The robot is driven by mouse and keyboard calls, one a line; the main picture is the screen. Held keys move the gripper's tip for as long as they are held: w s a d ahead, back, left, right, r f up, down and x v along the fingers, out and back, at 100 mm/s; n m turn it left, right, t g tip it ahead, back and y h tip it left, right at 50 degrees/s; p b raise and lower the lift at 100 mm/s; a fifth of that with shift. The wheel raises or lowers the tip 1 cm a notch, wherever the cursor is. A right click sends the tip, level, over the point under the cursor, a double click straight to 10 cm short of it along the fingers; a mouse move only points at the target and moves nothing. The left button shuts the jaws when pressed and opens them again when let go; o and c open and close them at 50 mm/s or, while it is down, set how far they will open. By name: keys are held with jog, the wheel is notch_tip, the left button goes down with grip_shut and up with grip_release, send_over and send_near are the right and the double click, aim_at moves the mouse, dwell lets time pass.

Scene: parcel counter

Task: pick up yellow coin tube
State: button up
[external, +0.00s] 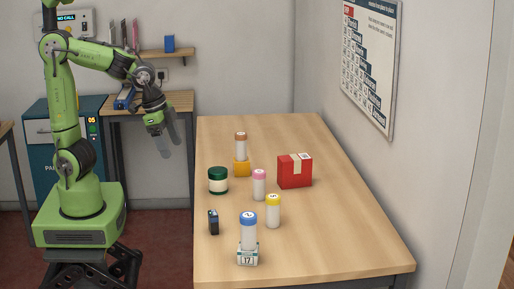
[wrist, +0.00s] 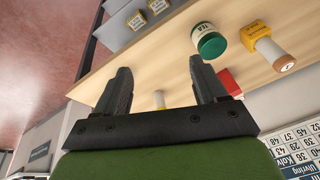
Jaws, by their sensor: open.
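The yellow-capped coin tube (external: 273,213) stands upright on the wooden table in the external view, right of the pink-capped tube (external: 259,188). My gripper (external: 167,141) is raised left of the table, well away from the tube, and its fingers point down. In the wrist view my gripper (wrist: 160,66) is open with nothing between its fingers. A small pale tube (wrist: 159,98) with a bit of yellow shows beyond the gripper body, partly hidden; I cannot be sure it is the same tube.
On the table (external: 330,240) stand a blue-capped tube (external: 249,234) at the calendar block (external: 247,257), a brown-capped tube (external: 240,150) at a yellow block (external: 242,168), a green-lidded jar (external: 218,184), a red box (external: 294,174) and a small dark item (external: 213,222). The table's right side is clear.

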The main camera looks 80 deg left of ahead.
jog(key=w+a+f+m+g+y, duration=0.1)
jog(key=w+f+m+y, duration=0.45)
jog(key=w+f, duration=0.4)
notch_tip(320, 180, up, 3)
jog(key=m+t+y+b, duration=0.2)
jog(key=m+t+y, duration=0.4)
jog(key=m+t, duration=0.85)
send_over(268, 204)
jog(key=d, duration=0.1)
jog(key=m+g, duration=0.3)
jog(key=m, duration=0.1)
jog(key=shift+n, duration=0.3)
jog(key=f, duration=0.2)
jog(key=f+b, duration=0.1)
jog(key=f, duration=0.1)
jog(key=f+b, duration=0.1)
jog(key=f, duration=0.1)
jog(key=shift+s, duration=0.4)
jog(key=x, duration=0.5)
jog(key=shift+a+f+b, duration=0.15)
jog(key=shift+f+b, duration=0.2)
jog(key=shift+r, duration=0.1)
